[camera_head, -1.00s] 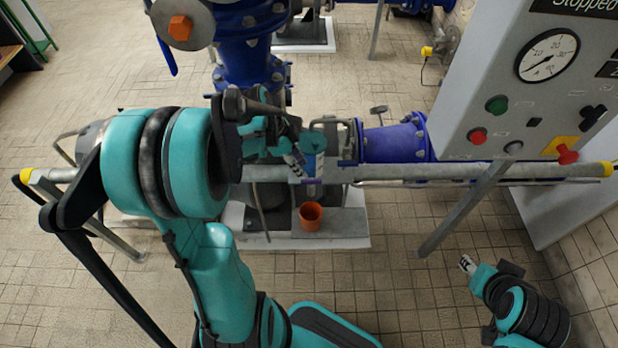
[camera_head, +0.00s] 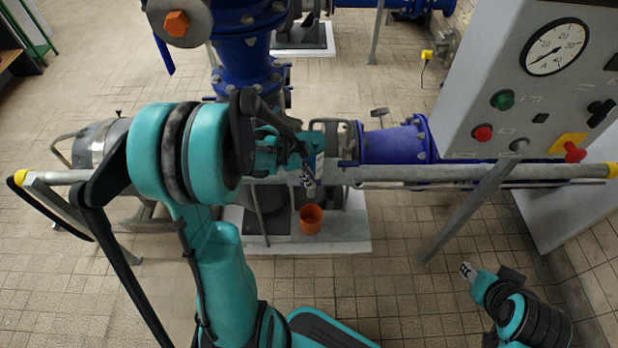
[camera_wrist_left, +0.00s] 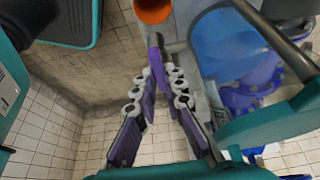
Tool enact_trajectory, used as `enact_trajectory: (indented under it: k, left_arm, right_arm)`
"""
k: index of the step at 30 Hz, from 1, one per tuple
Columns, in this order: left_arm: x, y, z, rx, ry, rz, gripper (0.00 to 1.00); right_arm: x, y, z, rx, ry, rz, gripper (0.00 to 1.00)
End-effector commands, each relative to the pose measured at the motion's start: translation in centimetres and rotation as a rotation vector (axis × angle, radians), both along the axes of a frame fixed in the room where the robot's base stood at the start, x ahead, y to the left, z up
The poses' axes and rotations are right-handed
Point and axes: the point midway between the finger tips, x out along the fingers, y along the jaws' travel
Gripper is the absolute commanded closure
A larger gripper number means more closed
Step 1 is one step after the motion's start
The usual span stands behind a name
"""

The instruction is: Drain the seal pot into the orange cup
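The orange cup (camera_head: 311,219) stands upright on the grey plinth below the rail. It also shows at the top edge of the left wrist view (camera_wrist_left: 153,10). A light-blue rounded vessel, probably the seal pot (camera_wrist_left: 228,45), is right of the cup there; in the head view my gripper largely hides it. A purple lever (camera_wrist_left: 157,55) runs down from beside the vessel. My left gripper (camera_head: 309,176) is at the rail above the cup. In the wrist view its fingers (camera_wrist_left: 160,84) are apart, with the lever's end between their tips; firm contact cannot be told. My right gripper (camera_head: 467,270) is low at right, away from the cup.
The grey rail (camera_head: 430,173) crosses in front of the pipework, with a slanted leg (camera_head: 462,215) at right. A control panel (camera_head: 510,90) with a gauge and buttons stands at right. Blue pipes (camera_head: 395,142) are behind. The tiled floor in front is mostly clear.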

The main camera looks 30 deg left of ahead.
Motion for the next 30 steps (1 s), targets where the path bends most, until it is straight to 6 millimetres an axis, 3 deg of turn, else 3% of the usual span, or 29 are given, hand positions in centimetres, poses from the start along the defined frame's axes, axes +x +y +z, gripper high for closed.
enact_trajectory:
  k: [14,30]
  left_arm:
    - [-0.08,-0.04,0.02,0.000,-0.001,0.103,1.00]
    - [-0.29,-0.29,0.02,0.001,-0.001,0.557,1.00]
  right_arm:
    - [0.00,0.00,0.07,0.000,0.000,0.000,0.60]
    - [0.00,0.00,0.29,0.000,0.000,0.000,0.60]
